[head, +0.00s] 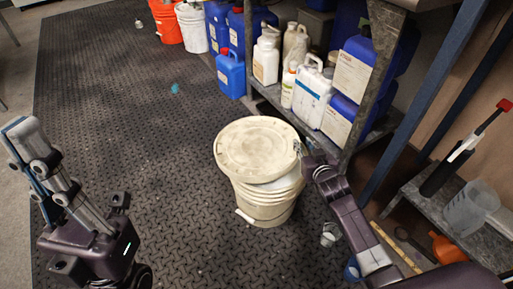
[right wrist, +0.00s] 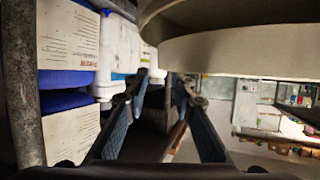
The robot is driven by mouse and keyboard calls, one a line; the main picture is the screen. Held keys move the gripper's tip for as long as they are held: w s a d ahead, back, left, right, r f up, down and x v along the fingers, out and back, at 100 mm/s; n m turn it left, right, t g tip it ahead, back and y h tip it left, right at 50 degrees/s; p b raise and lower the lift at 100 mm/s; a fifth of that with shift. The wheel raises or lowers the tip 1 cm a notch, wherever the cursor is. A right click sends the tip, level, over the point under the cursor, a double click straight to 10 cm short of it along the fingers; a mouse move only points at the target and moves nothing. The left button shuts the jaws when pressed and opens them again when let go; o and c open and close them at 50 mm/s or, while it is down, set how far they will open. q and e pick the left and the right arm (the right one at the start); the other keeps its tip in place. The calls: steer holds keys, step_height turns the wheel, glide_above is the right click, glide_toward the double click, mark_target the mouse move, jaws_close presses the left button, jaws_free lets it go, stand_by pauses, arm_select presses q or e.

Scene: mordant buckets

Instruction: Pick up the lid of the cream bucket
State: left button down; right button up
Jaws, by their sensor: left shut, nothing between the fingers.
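The cream bucket (head: 268,205) stands on the dark floor in the middle of the head view. Its round cream lid (head: 257,148) lies over the top, shifted toward the back left of the rim. Whether the lid is raised from the rim is unclear. My right gripper (head: 305,157) is at the lid's right edge. In the right wrist view its fingers (right wrist: 161,77) are apart, and the pale curved rim of the lid (right wrist: 240,50) shows just above the fingertips. Contact is unclear. My left gripper (head: 22,132) is shut and empty at the far left, away from the bucket.
A metal shelf (head: 275,95) with white jugs and blue canisters (head: 230,75) stands behind. Orange (head: 166,22) and white (head: 192,28) buckets stand at the back. A low shelf with a clear jug (head: 470,207) is at the right. The floor left of the bucket is free.

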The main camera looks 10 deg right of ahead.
mark_target(298, 138)
steer(key=b+x, duration=0.1)
steer(key=x, duration=0.3)
steer(key=shift+w+b, duration=0.1)
steer(key=shift+b, duration=0.25)
steer(key=shift+c, duration=0.4)
jaws_close()
